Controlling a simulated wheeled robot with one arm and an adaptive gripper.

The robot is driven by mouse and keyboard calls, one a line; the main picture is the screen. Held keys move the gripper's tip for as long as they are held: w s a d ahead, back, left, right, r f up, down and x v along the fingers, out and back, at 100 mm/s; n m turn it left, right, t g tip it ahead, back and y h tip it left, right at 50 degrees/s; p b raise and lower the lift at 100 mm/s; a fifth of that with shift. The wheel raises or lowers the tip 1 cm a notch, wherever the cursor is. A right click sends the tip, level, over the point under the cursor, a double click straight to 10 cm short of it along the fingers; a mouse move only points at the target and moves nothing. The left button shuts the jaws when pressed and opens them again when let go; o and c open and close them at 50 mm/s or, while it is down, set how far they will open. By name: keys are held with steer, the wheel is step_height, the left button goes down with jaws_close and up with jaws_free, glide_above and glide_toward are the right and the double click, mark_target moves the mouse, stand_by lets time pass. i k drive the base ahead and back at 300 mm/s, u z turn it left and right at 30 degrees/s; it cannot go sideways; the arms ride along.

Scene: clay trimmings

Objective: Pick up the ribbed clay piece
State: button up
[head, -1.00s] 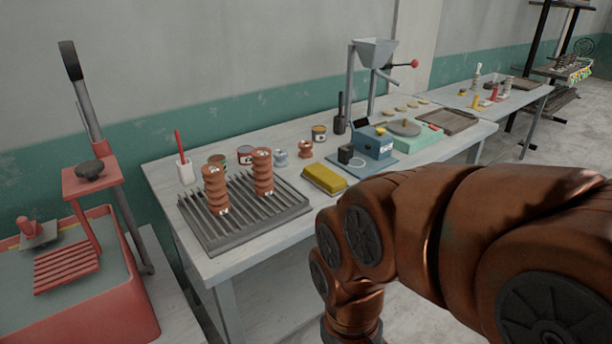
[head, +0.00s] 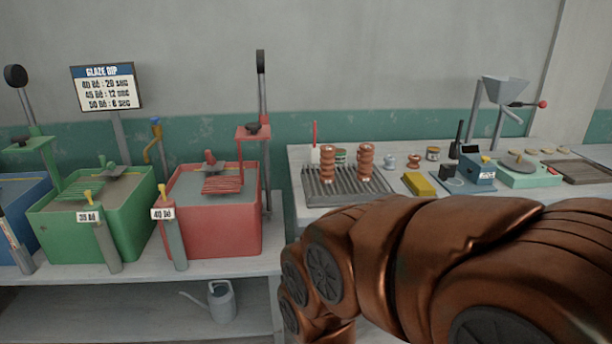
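Two ribbed, reddish-brown clay pieces stand upright side by side on a dark slatted rack (head: 349,196) at the left end of the right-hand table. One is the left ribbed clay piece (head: 328,164); the other is the right ribbed clay piece (head: 365,162). I cannot tell which one the task means. My copper-coloured arm crosses the lower right of the head view, in front of the table. My gripper is outside the picture, so its state does not show.
A red tub (head: 215,215), a green tub (head: 60,228) and a blue tub (head: 8,247) stand on the left bench under a glaze dip sign (head: 106,87). A watering can (head: 221,301) is below. A yellow block (head: 419,184) and a blue box (head: 475,171) are right of the rack.

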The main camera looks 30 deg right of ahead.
mark_target(366, 152)
steer(key=z, duration=0.05)
steer(key=k, duration=0.3)
steer(key=u, duration=0.95)
steer(key=i, duration=1.7)
steer(key=z, duration=1.05)
steer(key=i, duration=0.85)
steer(key=z, duration=1.35)
steer(key=i, duration=0.4)
steer(key=z, duration=0.3)
